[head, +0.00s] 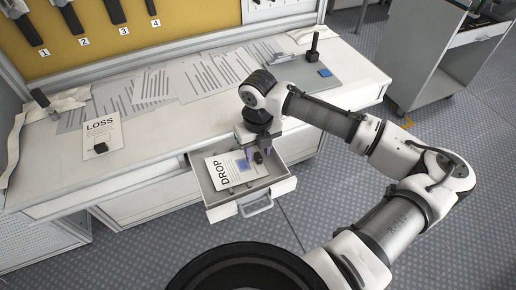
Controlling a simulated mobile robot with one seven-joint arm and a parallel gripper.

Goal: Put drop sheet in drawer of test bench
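The drop sheet (221,173) is a white paper marked "DROP" with a bluish patch. It appears inside the pulled-out drawer (276,187) of the white test bench (157,147), lying flat or nearly so. The drawer has a grey handle at its front. My gripper (251,156) points down over the right part of the sheet, inside the drawer's outline. A small dark object (258,157) shows by the fingertips. Whether the fingers touch or hold the sheet is too small to tell.
A "LOSS" sheet (102,131) with a small black object lies on the bench top at left. Several printed papers (205,78) cover the back. A grey mat (335,70) with a black upright item is at right. A grey cabinet (425,50) stands beyond clear floor.

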